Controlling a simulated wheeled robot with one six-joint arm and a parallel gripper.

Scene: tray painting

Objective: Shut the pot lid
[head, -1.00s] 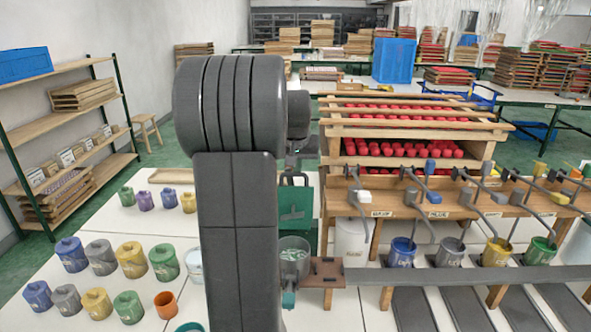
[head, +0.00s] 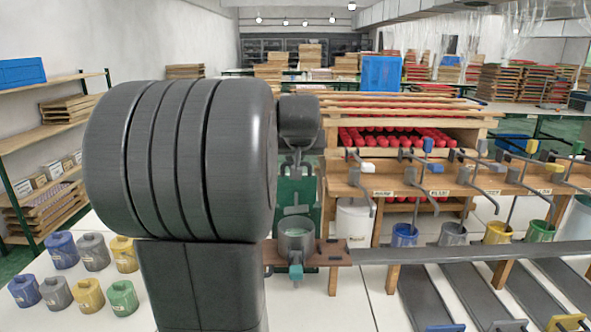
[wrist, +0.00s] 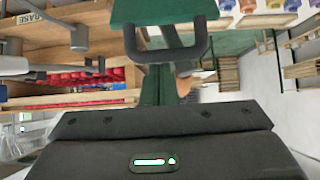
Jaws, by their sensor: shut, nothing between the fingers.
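My gripper (head: 297,165) is shut and empty, close in front of the lid's upper part; contact cannot be told. Its dark body (wrist: 160,140) fills the bottom of the wrist view. My arm hides part of the scene left of the pot.
A wooden rack (head: 480,180) with levers and hooks runs right of the pot, above paint cups such as the blue one (head: 405,234). A white bucket (head: 354,220) stands beside the pot. A grey rail (head: 470,253) runs rightward. Lidded jars (head: 92,252) stand left.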

